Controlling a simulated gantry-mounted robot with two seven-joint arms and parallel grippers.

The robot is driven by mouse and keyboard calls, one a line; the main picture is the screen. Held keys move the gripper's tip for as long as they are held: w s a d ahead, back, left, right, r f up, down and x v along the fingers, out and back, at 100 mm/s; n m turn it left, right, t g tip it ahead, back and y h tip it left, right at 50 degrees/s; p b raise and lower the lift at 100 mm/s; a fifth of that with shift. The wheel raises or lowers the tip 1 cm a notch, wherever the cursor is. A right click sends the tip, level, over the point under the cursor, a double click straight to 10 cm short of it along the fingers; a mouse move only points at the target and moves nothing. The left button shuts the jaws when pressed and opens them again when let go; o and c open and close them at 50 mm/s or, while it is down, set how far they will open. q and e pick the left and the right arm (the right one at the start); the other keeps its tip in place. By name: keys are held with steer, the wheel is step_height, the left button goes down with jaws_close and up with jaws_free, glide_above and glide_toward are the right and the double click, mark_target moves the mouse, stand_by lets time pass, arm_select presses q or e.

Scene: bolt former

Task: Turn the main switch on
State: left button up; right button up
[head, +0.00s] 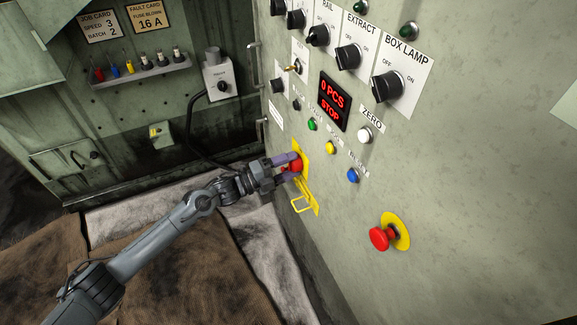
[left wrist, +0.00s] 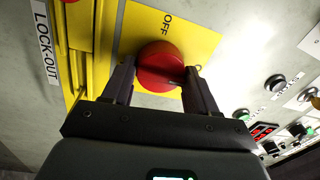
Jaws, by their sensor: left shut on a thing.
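The main switch, a red rotary knob (head: 295,164) on a yellow plate (head: 305,158), is on the green-grey panel, low and left of centre in the head view. My left gripper (head: 291,168) is at the knob with one finger on each side. In the left wrist view the red knob (left wrist: 160,68) sits between the fingertips of my left gripper (left wrist: 160,78), which is shut on it. The word OFF shows on the yellow plate (left wrist: 200,32) beyond the knob. My right gripper is not in view.
A yellow lock-out hasp (head: 304,199) hangs below the knob. A red emergency stop button (head: 380,237) on a yellow disc sticks out at lower right. Coloured buttons, rotary switches and a display (head: 333,101) reading 0 PCS STOP are above. A shelf of fuses (head: 140,70) is at back left.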

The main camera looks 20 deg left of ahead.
arm_select(q)
steer(key=shift+f, duration=0.15)
steer(key=o, duration=1)
steer(key=p+v, duration=0.4)
steer(key=v, duration=0.6)
steer(key=shift+s+a, duration=0.25)
steer(key=shift+s, duration=0.05)
